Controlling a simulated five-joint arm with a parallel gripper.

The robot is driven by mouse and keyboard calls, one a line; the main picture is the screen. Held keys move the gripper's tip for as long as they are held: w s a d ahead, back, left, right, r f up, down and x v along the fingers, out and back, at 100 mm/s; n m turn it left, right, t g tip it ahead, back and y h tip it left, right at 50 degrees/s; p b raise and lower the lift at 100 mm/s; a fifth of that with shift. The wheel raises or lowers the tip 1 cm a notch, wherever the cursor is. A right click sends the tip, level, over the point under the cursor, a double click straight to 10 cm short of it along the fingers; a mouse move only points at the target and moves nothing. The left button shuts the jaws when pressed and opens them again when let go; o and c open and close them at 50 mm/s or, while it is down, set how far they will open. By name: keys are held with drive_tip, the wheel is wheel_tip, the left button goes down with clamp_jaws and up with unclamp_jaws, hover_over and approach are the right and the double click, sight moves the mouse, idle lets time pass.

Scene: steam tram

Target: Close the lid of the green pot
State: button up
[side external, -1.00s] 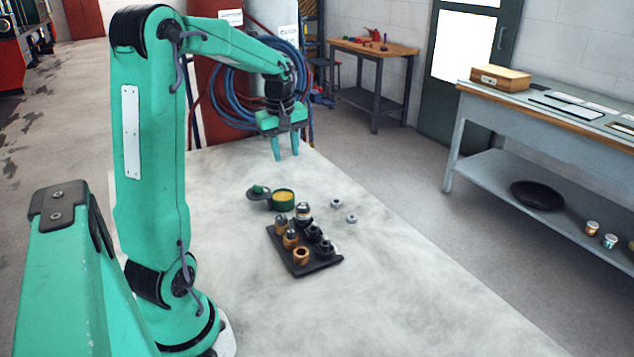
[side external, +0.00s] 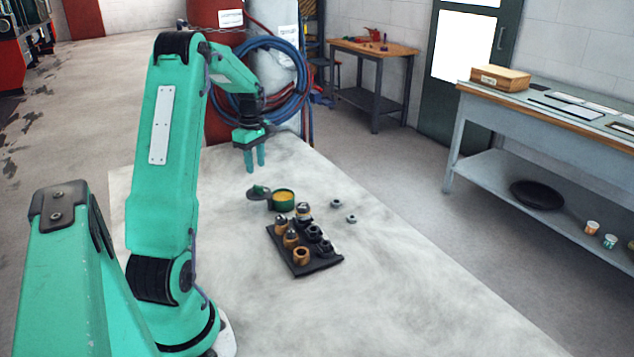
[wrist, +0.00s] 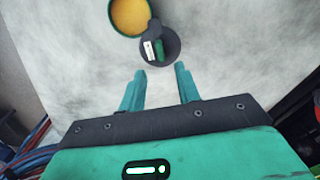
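The green pot (side external: 284,201) stands upright on the pale table, open, with yellow contents. Its dark lid (side external: 258,193) with a green knob is swung open on the pot's left side in the side view. In the wrist view the pot (wrist: 130,16) is at the top and the lid (wrist: 160,46) lies just below it, toward my fingers. My gripper (side external: 255,167) hangs above the table with its fingers pointing down, beyond the lid. In the wrist view my gripper (wrist: 160,78) has its fingers apart with nothing between them, and the lid is ahead of the fingertips.
A black tray (side external: 322,266) with several metal and brass fittings sits in front of the pot. Two small nuts (side external: 344,210) lie to the pot's right. The table's right side is clear. Blue hoses (side external: 275,80) hang behind my gripper.

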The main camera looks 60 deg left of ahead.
sight(258, 186)
drive_tip(key=shift+f, duration=3.65)
clamp_jaws()
